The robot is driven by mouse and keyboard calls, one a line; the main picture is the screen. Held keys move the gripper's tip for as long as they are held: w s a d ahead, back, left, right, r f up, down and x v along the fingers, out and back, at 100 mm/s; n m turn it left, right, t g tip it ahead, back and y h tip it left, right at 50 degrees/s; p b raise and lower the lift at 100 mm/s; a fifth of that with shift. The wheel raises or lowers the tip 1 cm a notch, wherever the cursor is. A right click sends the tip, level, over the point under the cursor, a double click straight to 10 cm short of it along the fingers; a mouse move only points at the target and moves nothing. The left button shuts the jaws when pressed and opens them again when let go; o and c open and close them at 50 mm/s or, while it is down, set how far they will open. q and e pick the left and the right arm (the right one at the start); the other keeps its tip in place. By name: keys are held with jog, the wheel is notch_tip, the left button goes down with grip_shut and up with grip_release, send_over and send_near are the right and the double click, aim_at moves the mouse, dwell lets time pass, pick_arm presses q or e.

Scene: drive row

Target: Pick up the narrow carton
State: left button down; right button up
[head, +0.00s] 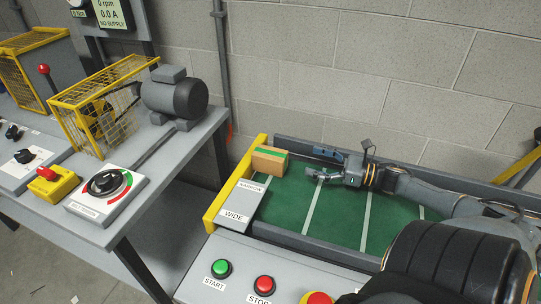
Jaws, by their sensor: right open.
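A small brown carton (268,162) with a green stripe sits at the far left end of the green conveyor belt (282,205), close to the yellow end bar (232,185). I cannot tell whether it touches the bar. My right gripper (312,173) reaches in from the right over the belt. It is open, with its fingers pointing left toward the carton and a gap between them. My left gripper does not show.
Signs reading NARROW and WIDE (236,216) are by the belt's near left corner. The front panel has a green START button (221,269) and a red STOP button (264,284). A bench at left holds a grey motor (174,97) and a yellow cage (92,100).

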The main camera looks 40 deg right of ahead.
aim_at(287, 159)
jog(key=shift+f+b, duration=0.4)
jog(key=shift+f, duration=0.45)
jog(key=shift+w+a, duration=0.15)
jog(key=shift+w, duration=0.05)
jog(key=x, duration=1.2)
jog(key=shift+w+a+r, duration=0.15)
jog(key=shift+a+r, duration=0.25)
jog(key=shift+a, duration=0.05)
jog(key=shift+w+a, duration=0.15)
jog(key=shift+w, duration=0.15)
jog(key=shift+f, duration=0.1)
jog(key=c, duration=1.4)
